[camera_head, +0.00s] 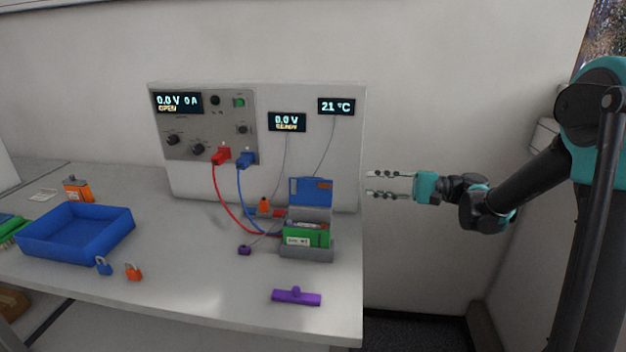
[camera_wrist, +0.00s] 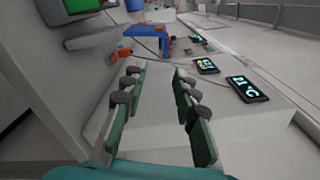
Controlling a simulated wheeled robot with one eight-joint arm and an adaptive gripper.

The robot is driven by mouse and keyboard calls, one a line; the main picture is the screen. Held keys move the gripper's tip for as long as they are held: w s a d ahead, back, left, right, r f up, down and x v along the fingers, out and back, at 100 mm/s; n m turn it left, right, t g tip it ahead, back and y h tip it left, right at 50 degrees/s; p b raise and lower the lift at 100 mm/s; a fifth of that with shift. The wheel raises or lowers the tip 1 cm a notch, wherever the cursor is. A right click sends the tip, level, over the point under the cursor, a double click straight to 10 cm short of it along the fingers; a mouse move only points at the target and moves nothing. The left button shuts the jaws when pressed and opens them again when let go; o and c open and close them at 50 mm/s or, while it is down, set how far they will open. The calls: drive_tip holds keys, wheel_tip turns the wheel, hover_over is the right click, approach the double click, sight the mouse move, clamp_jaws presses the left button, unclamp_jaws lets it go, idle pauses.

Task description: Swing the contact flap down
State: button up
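The contact flap (camera_head: 311,192) is a blue plate with a small orange mark near its top. It stands upright at the back of the grey battery holder (camera_head: 318,253). A green battery (camera_head: 305,236) sits in the holder, in front of the flap. My gripper (camera_head: 370,184) is to the right of the flap, pointing left, about level with its top in the head view, and apart from it. Its two fingers are spread with nothing between them. The open fingers also show in the wrist view (camera_wrist: 157,72).
The cycler panel (camera_head: 262,145) stands behind the holder. Red (camera_head: 225,200) and blue (camera_head: 242,205) cables run to the holder. A blue tray (camera_head: 76,246), an orange padlock (camera_head: 133,272) and a blue padlock (camera_head: 103,266) are further left.

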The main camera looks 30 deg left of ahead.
sight(313, 179)
drive_tip(key=x, duration=1.7)
drive_tip(key=shift+a, duration=0.1)
drive_tip(key=shift+r, duration=0.1)
clamp_jaws()
